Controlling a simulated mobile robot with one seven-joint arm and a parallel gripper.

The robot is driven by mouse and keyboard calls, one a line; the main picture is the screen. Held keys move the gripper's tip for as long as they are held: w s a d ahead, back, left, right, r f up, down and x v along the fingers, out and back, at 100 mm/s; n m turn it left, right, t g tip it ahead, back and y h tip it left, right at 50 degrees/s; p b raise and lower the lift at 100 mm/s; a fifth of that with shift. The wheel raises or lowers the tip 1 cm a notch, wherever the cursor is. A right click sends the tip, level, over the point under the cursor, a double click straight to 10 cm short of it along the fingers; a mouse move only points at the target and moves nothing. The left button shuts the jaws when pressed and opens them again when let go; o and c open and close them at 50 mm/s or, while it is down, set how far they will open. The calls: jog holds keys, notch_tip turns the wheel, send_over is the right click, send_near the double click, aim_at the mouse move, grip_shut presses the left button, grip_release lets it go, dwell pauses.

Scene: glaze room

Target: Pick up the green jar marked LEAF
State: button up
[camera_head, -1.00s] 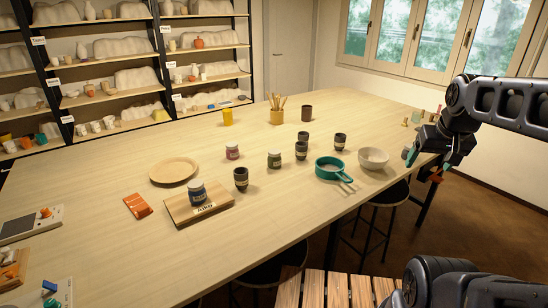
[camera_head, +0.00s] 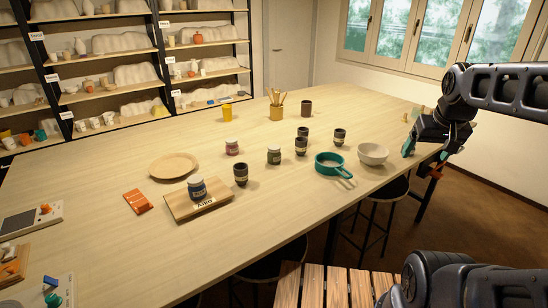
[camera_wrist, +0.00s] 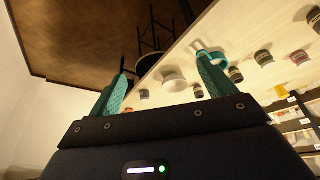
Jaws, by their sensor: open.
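My gripper (camera_head: 416,154) is at the table's right edge, far right of the jar and beyond the bowl. Its two teal fingers (camera_wrist: 160,85) are spread apart in the wrist view, with nothing between them up close.
A white bowl (camera_head: 373,153) and a teal sieve (camera_head: 331,165) lie between my gripper and the jar. Dark cups (camera_head: 301,147) stand close right of the jar.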

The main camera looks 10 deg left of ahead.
jog(key=w+a+r+n+g, duration=0.1)
jog(key=w+a+r+n, duration=0.15)
jog(key=w, duration=0.35)
jog(key=w+a+r+n, duration=0.1)
jog(key=w+a, duration=0.3)
jog(key=w, duration=0.3)
jog(key=n+g, duration=0.3)
jog(key=n, duration=0.6)
send_over(274, 154)
jog(key=w, duration=0.2)
jog(key=f, duration=1.9)
jog(key=shift+w+d, duration=0.15)
jog(key=shift+d, duration=0.05)
jog(key=shift+a+f, duration=0.35)
jog(key=shift+f, duration=0.05)
notch_tip(274, 154, down, 11)
jog(key=shift+w+a+r, duration=0.1)
jog(key=shift+r, duration=0.1)
jog(key=c, duration=1.2)
